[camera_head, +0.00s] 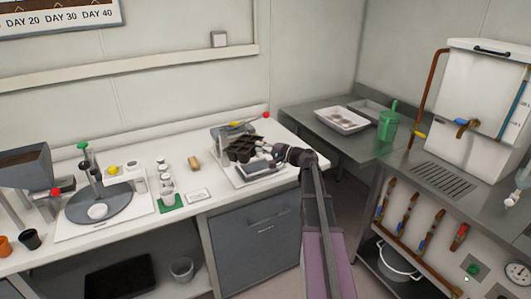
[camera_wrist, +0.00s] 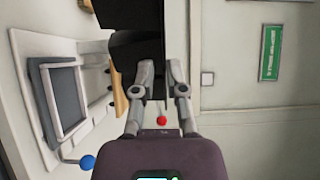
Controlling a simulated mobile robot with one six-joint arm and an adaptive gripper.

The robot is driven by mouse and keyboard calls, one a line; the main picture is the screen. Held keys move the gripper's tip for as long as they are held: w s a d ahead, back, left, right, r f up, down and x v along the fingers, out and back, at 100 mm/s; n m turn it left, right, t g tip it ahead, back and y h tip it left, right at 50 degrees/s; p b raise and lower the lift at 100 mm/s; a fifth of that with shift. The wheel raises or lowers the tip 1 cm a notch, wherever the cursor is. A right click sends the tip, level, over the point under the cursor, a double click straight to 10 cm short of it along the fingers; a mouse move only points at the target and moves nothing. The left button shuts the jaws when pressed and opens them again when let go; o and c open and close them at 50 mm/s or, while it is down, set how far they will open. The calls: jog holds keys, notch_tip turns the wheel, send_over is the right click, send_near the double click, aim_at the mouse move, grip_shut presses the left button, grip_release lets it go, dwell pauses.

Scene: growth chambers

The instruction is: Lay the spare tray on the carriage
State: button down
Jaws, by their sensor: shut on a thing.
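A dark spare tray (camera_head: 243,147) with open cells is held by my gripper (camera_head: 270,157) above a bench machine at the right end of the white counter. In the wrist view, my gripper (camera_wrist: 160,72) is shut on the dark tray (camera_wrist: 136,48), which is cut off by the top edge. The carriage appears to be the grey framed plate (camera_wrist: 68,95) at the left of the wrist view. The tray is apart from it there. In the head view, the tray and gripper partly cover the machine.
The machine has a red knob (camera_head: 266,115) and a blue knob (camera_wrist: 88,162). A white tray (camera_head: 342,121) and green jug (camera_head: 388,122) are on the steel bench.

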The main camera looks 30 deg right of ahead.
jog(key=w+d+f+m+t+h+b, duration=0.4)
jog(key=w+d+f+m+h+b, duration=0.1)
jog(key=w+f+m+h+b, duration=0.2)
jog(key=shift+w+d+f+t+h+b, duration=0.3)
jog(key=shift+w+f+h+b, duration=0.55)
jog(key=shift+h+b, duration=0.6)
jog(key=shift+w+r, duration=0.1)
jog(key=shift+r, duration=0.05)
jog(key=shift+f+b, duration=3.05)
jog(key=shift+f, duration=0.15)
jog(key=shift+r, duration=0.15)
jog(key=shift+f+b, duration=0.75)
jog(key=shift+f, duration=0.15)
jog(key=c, duration=0.6)
grip_release()
